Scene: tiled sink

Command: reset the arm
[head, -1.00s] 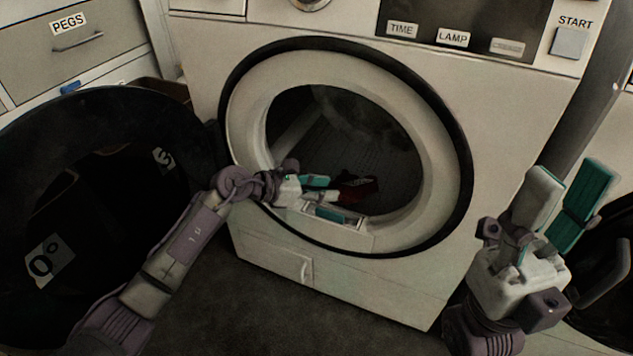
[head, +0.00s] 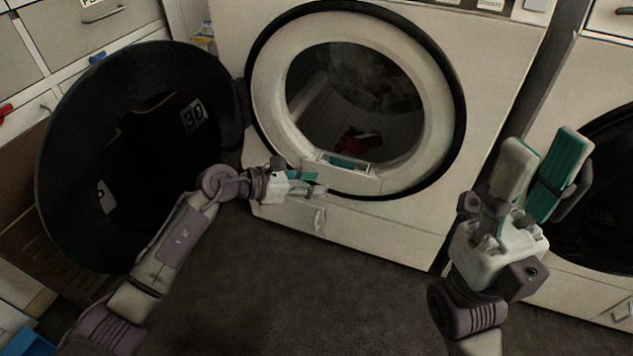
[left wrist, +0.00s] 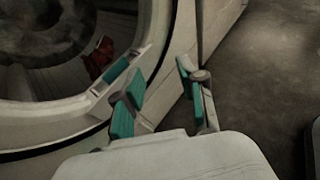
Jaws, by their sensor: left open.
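My left gripper (head: 314,184) is open and empty, just in front of the washer's lower left, below the round opening. In the left wrist view its teal-padded fingers (left wrist: 156,88) stand apart with nothing between them. My right gripper (head: 545,150) is raised at the right, fingers upward and apart, holding nothing. The washing machine (head: 400,215) has its round door (head: 70,120) swung open to the left. A dark red item (head: 358,141) lies inside the drum, apart from both grippers; it also shows in the left wrist view (left wrist: 98,58).
The open door fills the left side near my left arm. Drawers (head: 85,45) stand behind it. A second machine (head: 580,235) with a dark round front is at the right. The dark floor (head: 290,290) between my arms is clear. A blue object (head: 25,342) sits at the lower left.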

